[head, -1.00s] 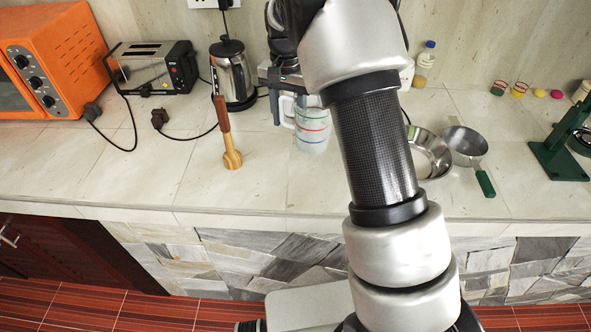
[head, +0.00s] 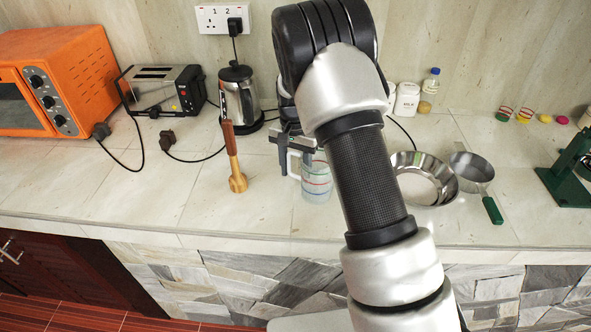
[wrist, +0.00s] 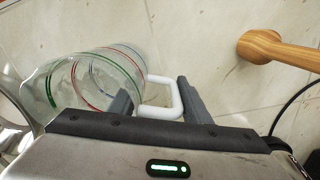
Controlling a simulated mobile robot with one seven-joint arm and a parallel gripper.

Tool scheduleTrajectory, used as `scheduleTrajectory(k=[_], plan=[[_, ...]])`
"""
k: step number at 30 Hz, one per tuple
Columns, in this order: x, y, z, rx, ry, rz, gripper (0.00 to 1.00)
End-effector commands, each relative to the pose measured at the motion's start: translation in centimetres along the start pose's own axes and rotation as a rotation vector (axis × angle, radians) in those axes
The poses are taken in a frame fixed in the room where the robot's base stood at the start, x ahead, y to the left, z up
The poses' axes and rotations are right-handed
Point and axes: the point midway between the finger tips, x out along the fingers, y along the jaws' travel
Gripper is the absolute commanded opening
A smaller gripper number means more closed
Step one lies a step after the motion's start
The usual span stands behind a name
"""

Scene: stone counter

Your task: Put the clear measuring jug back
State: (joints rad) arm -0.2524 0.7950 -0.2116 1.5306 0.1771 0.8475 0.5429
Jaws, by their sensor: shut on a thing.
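The clear measuring jug (head: 317,182) has coloured bands and a white handle. In the head view it is upright over the counter, between the wooden tool and the steel bowl; I cannot tell whether its base touches. In the wrist view the jug (wrist: 85,82) lies at the left and its handle (wrist: 165,111) runs between my two dark fingers. My gripper (wrist: 158,103) is shut on that handle. In the head view my gripper (head: 294,150) is at the jug's upper left, partly hidden by my arm.
A wooden tool (head: 236,170) stands left of the jug. A kettle (head: 238,100), toaster (head: 165,90) and orange oven (head: 70,75) stand behind left. The front-left counter is clear.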

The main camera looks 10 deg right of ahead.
Motion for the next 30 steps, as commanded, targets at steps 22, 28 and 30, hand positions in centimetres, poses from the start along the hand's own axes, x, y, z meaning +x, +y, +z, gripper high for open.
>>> scheduleTrajectory(k=[22,28,30], plan=[[-1.8,-0.1,-0.1,-0.001,0.002,-0.002,0.62],[-6.1,-0.1,-0.1,-0.002,0.003,-0.003,0.62],[-7.6,-0.1,0.0,-0.001,0.002,-0.002,0.62]])
